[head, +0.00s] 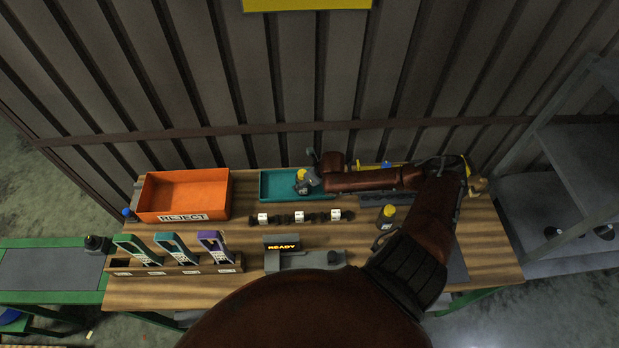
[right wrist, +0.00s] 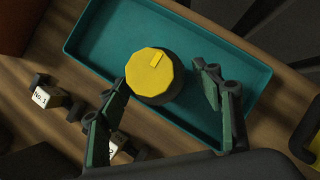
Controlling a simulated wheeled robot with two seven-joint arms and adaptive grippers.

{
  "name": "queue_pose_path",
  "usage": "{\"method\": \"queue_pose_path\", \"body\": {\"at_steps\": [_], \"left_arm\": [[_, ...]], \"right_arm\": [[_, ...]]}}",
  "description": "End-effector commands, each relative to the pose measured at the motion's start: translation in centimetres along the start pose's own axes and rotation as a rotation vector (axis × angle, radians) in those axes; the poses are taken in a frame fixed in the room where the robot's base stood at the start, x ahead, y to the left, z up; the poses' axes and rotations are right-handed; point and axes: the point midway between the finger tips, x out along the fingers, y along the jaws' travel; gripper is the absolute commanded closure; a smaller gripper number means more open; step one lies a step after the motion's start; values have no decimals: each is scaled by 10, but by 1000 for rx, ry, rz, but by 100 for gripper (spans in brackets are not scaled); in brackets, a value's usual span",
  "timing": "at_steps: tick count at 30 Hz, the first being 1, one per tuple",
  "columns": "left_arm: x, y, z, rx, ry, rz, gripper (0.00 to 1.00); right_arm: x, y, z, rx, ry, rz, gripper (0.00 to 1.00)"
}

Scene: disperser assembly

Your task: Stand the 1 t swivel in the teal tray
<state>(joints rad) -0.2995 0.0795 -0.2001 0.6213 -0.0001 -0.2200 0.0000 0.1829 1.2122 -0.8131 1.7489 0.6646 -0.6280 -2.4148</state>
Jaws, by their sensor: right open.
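The teal tray (head: 275,182) lies at the back middle of the table and fills much of the right wrist view (right wrist: 95,45). A dark, round piece with a faceted yellow top (right wrist: 155,76), which I take to be the swivel, stands upright in the tray. Its yellow top also shows in the head view (head: 301,174). My right gripper (head: 308,185) is over the tray. Its fingers (right wrist: 165,95) are open on either side of the piece, with a clear gap at the right; contact at the left cannot be told. My left gripper is not in view.
An orange REJECT bin (head: 185,193) stands left of the tray. Small labelled dark pieces (head: 298,217) line up in front of it. A READY fixture (head: 300,260) is at the front, and another yellow-topped dark piece (head: 386,217) stands at right.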

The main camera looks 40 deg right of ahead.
Motion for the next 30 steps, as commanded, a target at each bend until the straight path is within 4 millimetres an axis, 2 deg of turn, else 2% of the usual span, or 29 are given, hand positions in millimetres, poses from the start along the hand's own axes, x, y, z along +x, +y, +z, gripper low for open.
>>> {"method": "queue_pose_path", "body": {"at_steps": [9,15,21,30], "left_arm": [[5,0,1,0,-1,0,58],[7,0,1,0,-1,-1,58],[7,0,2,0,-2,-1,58],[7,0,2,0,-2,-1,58]], "right_arm": [[-62,-1,-1,-5,1,-2,40],[-94,-1,0,-3,0,-2,40],[-108,0,-1,0,1,1,40],[-111,0,0,1,0,1,40]]}}
